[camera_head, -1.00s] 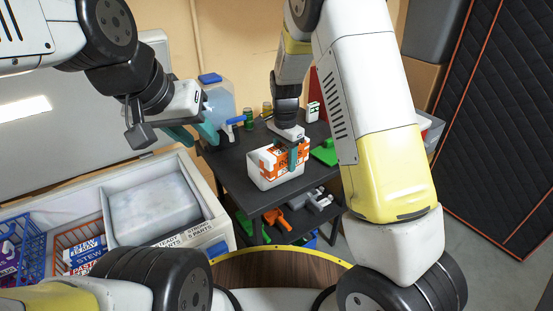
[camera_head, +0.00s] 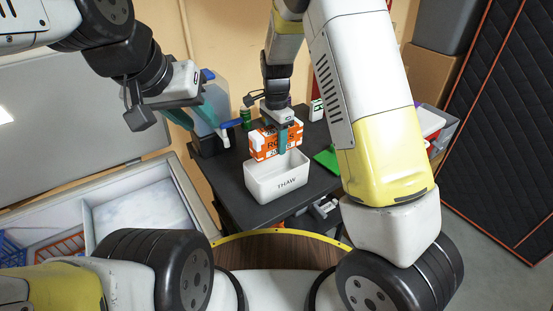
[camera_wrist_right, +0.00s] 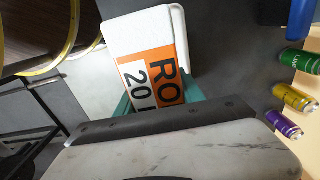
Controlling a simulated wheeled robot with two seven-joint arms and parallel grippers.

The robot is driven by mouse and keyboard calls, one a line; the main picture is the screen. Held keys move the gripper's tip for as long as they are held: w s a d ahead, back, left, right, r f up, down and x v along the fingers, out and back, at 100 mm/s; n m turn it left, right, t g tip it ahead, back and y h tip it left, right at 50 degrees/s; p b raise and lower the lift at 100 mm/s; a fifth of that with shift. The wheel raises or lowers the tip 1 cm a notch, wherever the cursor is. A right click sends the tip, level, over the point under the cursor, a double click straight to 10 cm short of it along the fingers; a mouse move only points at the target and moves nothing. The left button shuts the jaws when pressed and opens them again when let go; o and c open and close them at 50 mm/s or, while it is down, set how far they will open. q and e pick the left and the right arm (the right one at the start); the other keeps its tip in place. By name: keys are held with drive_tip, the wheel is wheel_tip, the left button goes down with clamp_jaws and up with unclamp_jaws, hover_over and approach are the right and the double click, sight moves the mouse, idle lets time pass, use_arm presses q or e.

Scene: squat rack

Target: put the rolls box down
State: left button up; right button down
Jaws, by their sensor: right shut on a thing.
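The rolls box (camera_head: 262,143) is orange and white with black lettering. My right gripper (camera_head: 282,139) is shut on it and holds it upright over the back part of a white THAW bin (camera_head: 277,186). The bin's visible inside looks empty; the box hides part of its back rim. In the right wrist view the box (camera_wrist_right: 148,62) sits between the teal fingers, its lettering facing the camera. My left gripper (camera_head: 194,117) is open and empty, up to the left of the box, near a spray bottle.
The bin stands on a dark table (camera_head: 237,187). A blue-topped spray bottle (camera_head: 222,133) stands at its left, a green thing (camera_head: 327,158) lies at its right. The right wrist view shows green, yellow (camera_wrist_right: 294,98) and purple cans. A white freezer (camera_head: 140,212) is at left.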

wheel_tip(320, 180, down, 15)
idle(0.4)
drive_tip(key=shift+f, duration=0.15)
drive_tip(key=c, duration=0.7)
unclamp_jaws()
